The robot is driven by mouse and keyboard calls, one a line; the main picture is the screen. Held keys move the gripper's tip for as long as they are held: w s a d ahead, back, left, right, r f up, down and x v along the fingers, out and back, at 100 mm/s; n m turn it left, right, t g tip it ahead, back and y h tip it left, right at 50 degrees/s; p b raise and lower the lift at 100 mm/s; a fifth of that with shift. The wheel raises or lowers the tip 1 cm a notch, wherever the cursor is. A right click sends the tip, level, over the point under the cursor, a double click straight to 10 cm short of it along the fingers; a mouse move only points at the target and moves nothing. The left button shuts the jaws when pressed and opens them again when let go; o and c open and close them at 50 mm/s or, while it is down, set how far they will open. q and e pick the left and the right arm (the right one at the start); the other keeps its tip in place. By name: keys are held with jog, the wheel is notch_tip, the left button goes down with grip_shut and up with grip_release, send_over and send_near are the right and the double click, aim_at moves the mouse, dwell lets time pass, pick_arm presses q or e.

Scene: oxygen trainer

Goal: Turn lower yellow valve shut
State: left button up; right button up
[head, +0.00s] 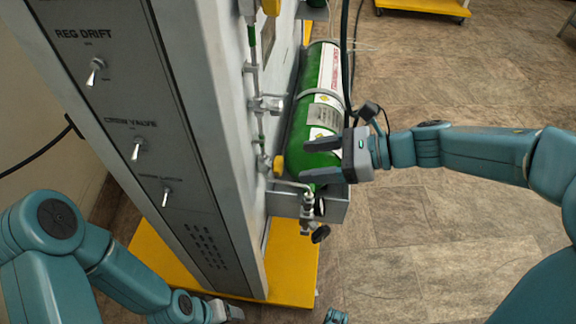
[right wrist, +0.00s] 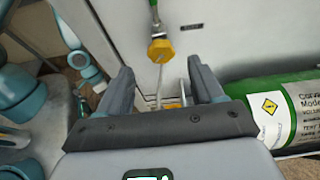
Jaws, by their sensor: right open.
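The lower yellow valve (head: 278,165) is a small yellow knob on the pipe on the panel's side, left of the green cylinder. In the right wrist view the yellow valve (right wrist: 160,50) appears just beyond and between my fingertips, with a green tube above it. My right gripper (head: 322,158) points left towards the valve, in front of the cylinder's lower end. Its fingers are open and empty in the right wrist view (right wrist: 161,68), apart from the valve. My left gripper (head: 228,311) is low by the panel's base, and its fingers are unclear.
The green cylinder (head: 319,100) lies in a grey holder beside the tall panel (head: 205,90). Another yellow valve (head: 270,7) is higher on the pipe. Black knobs (head: 320,233) hang below the cylinder.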

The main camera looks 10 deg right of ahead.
aim_at(283, 164)
jog(key=b+x, duration=0.1)
jog(key=x, duration=0.5)
jog(key=shift+r, duration=0.1)
jog(key=c, duration=1.1)
